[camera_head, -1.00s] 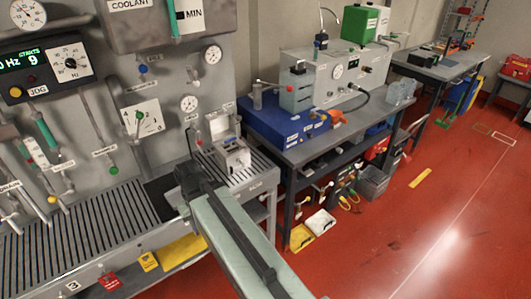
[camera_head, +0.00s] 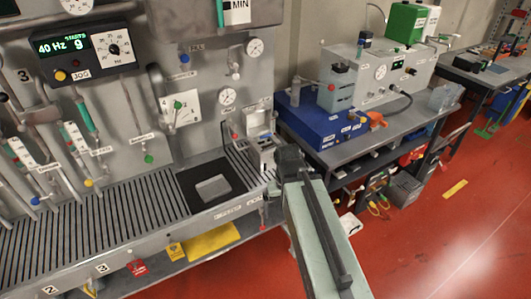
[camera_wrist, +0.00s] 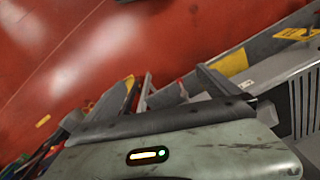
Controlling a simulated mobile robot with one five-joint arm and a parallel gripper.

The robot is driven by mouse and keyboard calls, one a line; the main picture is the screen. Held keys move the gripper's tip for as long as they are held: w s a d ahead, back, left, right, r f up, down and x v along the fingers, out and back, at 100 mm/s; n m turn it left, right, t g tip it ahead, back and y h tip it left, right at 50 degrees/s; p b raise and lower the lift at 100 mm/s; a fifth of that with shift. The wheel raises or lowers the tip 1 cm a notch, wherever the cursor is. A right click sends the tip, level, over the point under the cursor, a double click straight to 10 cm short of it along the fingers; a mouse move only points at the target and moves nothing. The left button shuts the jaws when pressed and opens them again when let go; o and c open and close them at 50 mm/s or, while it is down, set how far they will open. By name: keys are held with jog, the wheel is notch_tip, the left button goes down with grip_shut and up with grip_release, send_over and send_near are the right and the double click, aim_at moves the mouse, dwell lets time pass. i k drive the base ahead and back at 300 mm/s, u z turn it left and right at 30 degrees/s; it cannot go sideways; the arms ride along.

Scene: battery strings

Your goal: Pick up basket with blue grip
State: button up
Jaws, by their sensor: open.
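A small pale grey container (camera_head: 259,152) with a bit of blue at its top stands at the right end of the slatted bench, in the head view. It may be the basket with the blue grip, but it is small and partly behind my arm, so I cannot tell. My pale green arm (camera_head: 318,235) reaches up from the bottom, its dark end just right of this container. The wrist view shows my arm's casing with a lit indicator.
The slatted bench (camera_head: 105,218) runs along the left, with a black mat (camera_head: 193,178) at its right part. Pipes and valves stand behind it. A grey workbench (camera_head: 345,152) carries a blue box (camera_head: 318,122).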

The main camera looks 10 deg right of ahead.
aim_at(264, 144)
jog(key=u, duration=4.25)
jog(key=k, duration=2.75)
jog(key=z, duration=0.75)
jog(key=i, duration=0.9)
jog(key=z, duration=0.1)
